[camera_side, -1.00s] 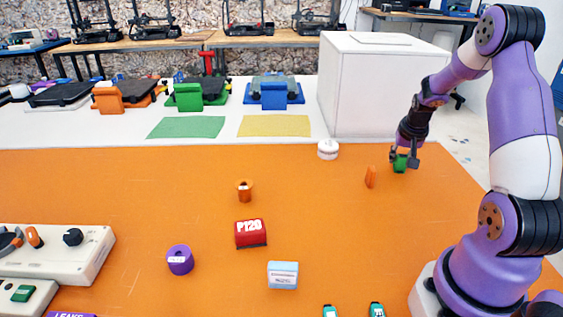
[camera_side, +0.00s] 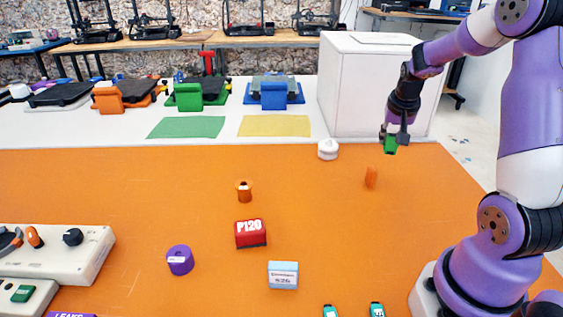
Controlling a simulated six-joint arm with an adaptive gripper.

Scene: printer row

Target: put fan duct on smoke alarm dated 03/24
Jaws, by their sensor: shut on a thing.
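My gripper (camera_side: 391,142) is shut on a small green part, which I take for the fan duct (camera_side: 390,147). The gripper holds it above the back right of the orange table, in front of the large white box. A small round white thing (camera_side: 328,149), which looks like the smoke alarm, sits near the table's back edge, left of the gripper. Any date on it is too small to read. The green part is apart from it. The gripper's fingers hide some of the green part.
An upright orange piece (camera_side: 371,177) stands below and left of my gripper. A large white box (camera_side: 372,85) stands behind. A red P120 block (camera_side: 251,233), an orange spool-like piece (camera_side: 244,192), a purple cylinder (camera_side: 180,260) and a small labelled box (camera_side: 283,275) stand nearer the front.

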